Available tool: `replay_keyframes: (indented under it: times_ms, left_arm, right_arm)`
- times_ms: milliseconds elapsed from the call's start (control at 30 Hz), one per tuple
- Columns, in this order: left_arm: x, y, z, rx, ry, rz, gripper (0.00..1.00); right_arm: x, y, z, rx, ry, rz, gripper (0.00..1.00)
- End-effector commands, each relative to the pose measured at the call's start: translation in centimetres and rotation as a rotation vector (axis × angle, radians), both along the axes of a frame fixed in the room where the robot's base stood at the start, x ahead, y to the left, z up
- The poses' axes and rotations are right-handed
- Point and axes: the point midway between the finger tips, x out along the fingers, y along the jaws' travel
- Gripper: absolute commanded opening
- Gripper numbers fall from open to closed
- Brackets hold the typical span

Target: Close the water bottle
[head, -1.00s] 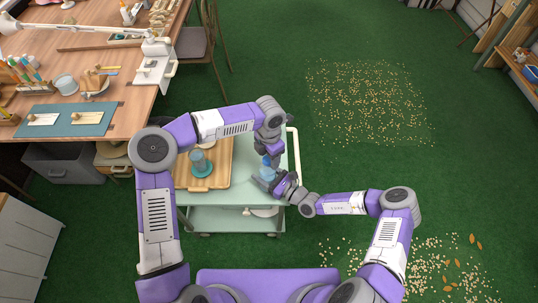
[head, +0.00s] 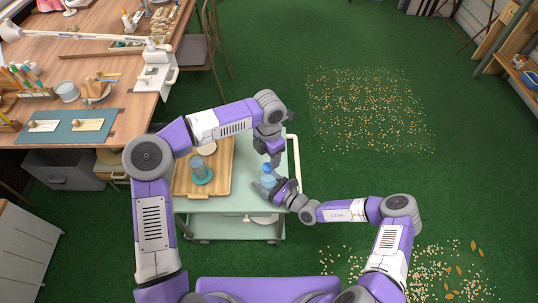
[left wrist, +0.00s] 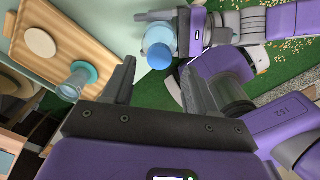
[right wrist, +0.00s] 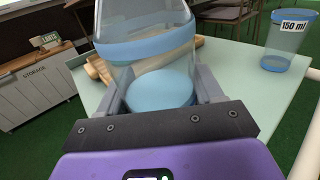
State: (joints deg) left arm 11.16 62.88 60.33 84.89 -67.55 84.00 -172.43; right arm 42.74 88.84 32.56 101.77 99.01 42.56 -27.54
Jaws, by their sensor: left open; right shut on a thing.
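The water bottle (head: 266,182) is clear and light blue and stands near the right side of the cart top. My right gripper (head: 279,186) is shut on its side. The right wrist view shows the bottle's clear body (right wrist: 165,62) between the fingers, with a blue band around it and a blue disc low down. A darker blue round top (left wrist: 160,57) shows in the left wrist view; I cannot tell how it sits on the bottle. My left gripper (head: 273,160) is open and empty, just above and beside this top. The bottle's upper end is outside the right wrist view.
A wooden tray (head: 183,180) on the cart holds a clear cup (head: 197,165) on a teal disc. A measuring cup (right wrist: 285,45) marked 150 ml stands on the cart's bare top near its rail (head: 295,160). A cluttered workbench (head: 90,85) is at the left.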

Motion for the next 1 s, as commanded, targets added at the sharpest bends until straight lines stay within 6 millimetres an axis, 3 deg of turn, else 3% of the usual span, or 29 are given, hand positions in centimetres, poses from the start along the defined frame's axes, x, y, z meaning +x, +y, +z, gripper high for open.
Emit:
replay_keyframes:
  times_ms: [267, 1000]
  left_arm:
    - [-0.2, -0.2, 0.0, 0.008, 0.004, 0.201, 0.57]
    - [-1.1, -0.5, 0.2, 0.053, -0.003, 1.672, 0.57]
  right_arm:
    - [0.0, 0.0, -0.1, -0.002, 0.001, 0.001, 0.0]
    - [-0.1, 0.0, -0.1, -0.002, 0.001, 0.001, 0.0]
